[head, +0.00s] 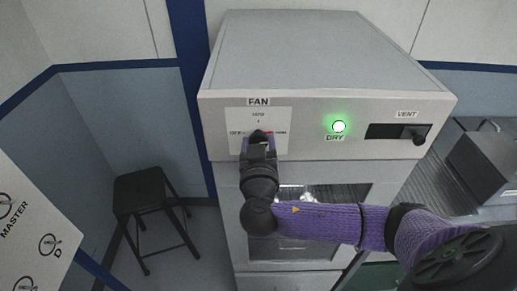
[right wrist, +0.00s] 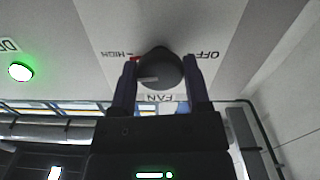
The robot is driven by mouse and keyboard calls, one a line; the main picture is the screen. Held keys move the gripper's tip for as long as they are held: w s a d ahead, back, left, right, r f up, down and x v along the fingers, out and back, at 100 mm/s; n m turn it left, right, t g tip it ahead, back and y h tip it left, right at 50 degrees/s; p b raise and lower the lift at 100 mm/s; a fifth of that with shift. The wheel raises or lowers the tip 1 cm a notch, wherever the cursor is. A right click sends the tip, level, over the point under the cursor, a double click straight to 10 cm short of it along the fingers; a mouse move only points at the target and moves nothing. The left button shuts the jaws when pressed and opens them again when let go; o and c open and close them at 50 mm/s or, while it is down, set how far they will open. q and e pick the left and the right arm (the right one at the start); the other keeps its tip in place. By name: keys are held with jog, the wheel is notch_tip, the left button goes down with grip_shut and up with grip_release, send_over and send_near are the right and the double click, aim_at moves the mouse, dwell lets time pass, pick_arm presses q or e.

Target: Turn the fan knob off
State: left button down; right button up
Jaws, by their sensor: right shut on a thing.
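The fan knob (right wrist: 161,68) is dark and round, on a white plate (head: 240,119) under the FAN label at the left of the machine's front panel. In the right wrist view, turned upside down, its pale mark points left, to the side of the HIGH lettering (right wrist: 115,55). The OFF lettering (right wrist: 205,54) is on the other side. My right gripper (head: 259,137) is shut on the knob, one finger on each side, and hides most of it in the head view. My left gripper is in neither view.
A lit green DRY light (head: 339,127) and a VENT slider (head: 414,134) sit right of the knob on the panel. A black stool (head: 153,187) stands at the left. A grey box (head: 482,165) lies on a surface at the right.

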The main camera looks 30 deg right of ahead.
jog(key=shift+f+n+b, duration=0.25)
jog(key=shift+n+b, duration=0.35)
jog(key=shift+n, duration=0.2)
jog(key=shift+r+n+p, duration=0.1)
jog(key=shift+n+p, duration=5.45)
jog(key=shift+n, duration=10.85)
jog(key=shift+s, duration=0.1)
jog(key=o, duration=1.3)
jog(key=shift+r, duration=0.1)
jog(key=shift+c, duration=0.2)
